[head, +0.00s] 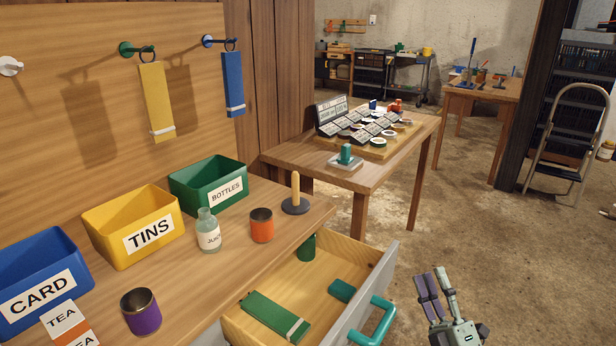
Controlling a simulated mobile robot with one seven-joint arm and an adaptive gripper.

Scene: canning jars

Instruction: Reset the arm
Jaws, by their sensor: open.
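My gripper (436,282) is at the lower right of the head view, raised over bare floor, with its fingers pointing up in the picture. It is open and nothing shows between its fingers. It is to the right of the open drawer (372,278) and apart from its teal handle (376,325). The rest of my arm is mostly out of the frame.
The workbench (297,232) bears blue, yellow (112,245) and green (178,196) bins, an orange tin (262,230), a purple tin (141,316), a glass bottle (208,238) and a peg stand (295,206). The open drawer juts out. A second table (395,165) stands behind.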

